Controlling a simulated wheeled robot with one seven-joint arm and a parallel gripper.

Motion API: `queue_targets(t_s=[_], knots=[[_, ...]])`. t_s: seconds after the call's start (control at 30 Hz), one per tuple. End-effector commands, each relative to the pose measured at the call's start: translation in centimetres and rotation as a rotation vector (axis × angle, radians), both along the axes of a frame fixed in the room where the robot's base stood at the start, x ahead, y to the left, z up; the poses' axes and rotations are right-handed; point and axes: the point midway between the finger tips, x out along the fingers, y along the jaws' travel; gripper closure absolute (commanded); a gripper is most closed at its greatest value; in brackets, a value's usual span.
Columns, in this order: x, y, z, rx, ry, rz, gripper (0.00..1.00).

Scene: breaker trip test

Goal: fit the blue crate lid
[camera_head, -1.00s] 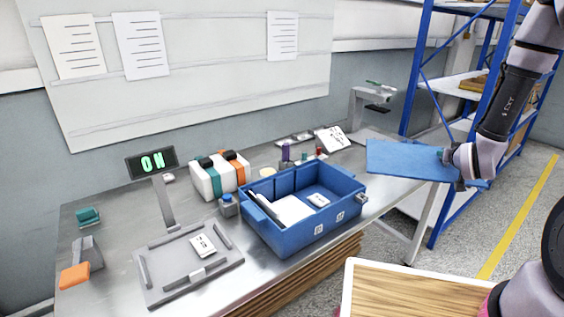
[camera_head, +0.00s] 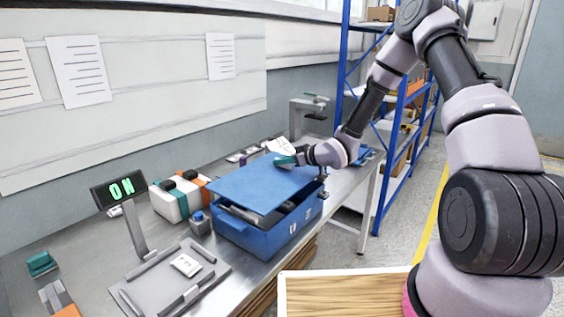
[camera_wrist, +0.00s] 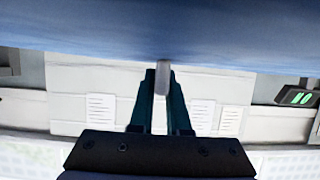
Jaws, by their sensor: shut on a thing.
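The blue crate lid (camera_head: 250,186) is a flat blue panel over the blue crate (camera_head: 262,240) on the metal bench. It sits tilted, with its near right side raised and a dark gap showing between it and the crate rim. My gripper (camera_head: 290,161) is at the lid's far right part, shut on it. In the wrist view the lid (camera_wrist: 160,30) fills the top, and the gripper's teal fingers (camera_wrist: 162,80) close on a small grey piece at its underside or handle. The crate's contents are mostly hidden under the lid.
A grey fixture plate (camera_head: 170,285) with a white label lies left of the crate. A blue shelf rack (camera_head: 385,150) stands at right. A wooden board (camera_head: 340,292) is in front.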

Motion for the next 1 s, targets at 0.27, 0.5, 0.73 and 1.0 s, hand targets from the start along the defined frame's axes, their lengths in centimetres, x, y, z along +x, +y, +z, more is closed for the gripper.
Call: queue_targets(t_s=[0.27,0.5,0.73,1.0], knots=[[0.0,-0.1,0.1,0.003,0.000,-0.003,1.00],[0.0,-0.1,-1.1,0.003,0.003,-0.003,1.00],[-0.1,-0.1,-2.6,0.003,0.001,-0.003,1.00],[0.0,-0.1,-4.4,0.003,0.001,-0.003,1.00]])
